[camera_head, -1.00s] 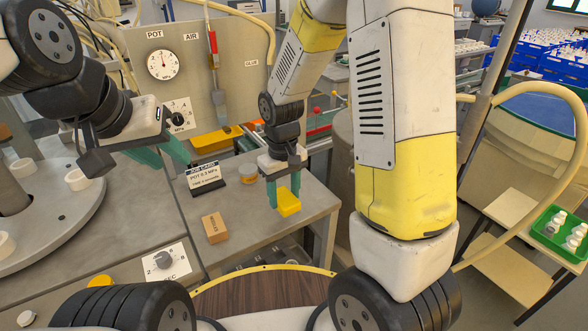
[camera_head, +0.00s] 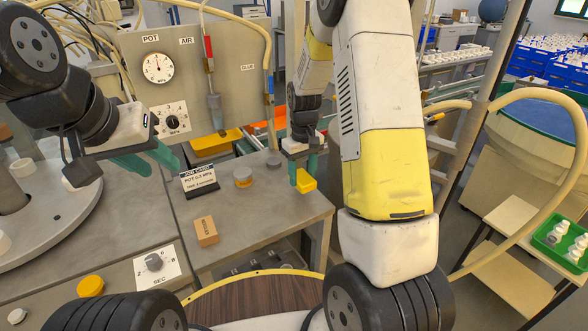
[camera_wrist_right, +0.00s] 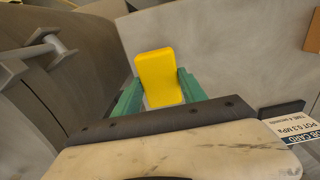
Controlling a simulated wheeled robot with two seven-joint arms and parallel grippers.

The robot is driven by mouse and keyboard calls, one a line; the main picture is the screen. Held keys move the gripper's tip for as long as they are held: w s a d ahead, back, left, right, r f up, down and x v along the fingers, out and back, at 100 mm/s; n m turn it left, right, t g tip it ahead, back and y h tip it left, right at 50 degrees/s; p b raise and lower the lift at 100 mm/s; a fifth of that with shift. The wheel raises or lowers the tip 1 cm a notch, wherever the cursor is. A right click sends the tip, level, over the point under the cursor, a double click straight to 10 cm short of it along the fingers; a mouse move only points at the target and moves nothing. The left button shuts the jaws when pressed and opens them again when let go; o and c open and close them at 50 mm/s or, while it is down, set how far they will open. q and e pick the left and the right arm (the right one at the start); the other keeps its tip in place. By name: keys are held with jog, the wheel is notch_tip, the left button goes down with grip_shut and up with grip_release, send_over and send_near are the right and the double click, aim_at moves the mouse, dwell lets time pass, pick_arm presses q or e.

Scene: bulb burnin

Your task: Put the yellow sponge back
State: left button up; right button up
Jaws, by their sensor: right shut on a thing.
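The yellow sponge (camera_head: 306,181) is a small block held between the green fingers of my right gripper (camera_head: 303,172). It is over the right part of the grey bench (camera_head: 262,222), near its right edge; I cannot tell how far above the top. In the right wrist view the sponge (camera_wrist_right: 160,78) stands out beyond the shut fingers (camera_wrist_right: 160,92). My left gripper (camera_head: 155,162) is at the left, above the bench and left of the job card. Its green fingertips look apart, with nothing seen between them.
A yellow bin (camera_head: 215,142) is behind. The bench's front right is clear.

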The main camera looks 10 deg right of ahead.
aim_at(303, 175)
jog(key=shift+w+d, duration=0.25)
jog(key=shift+w, duration=0.1)
jog(key=shift+f, duration=1.8)
jog(key=shift+f, duration=0.15)
jog(key=o, duration=1.3)
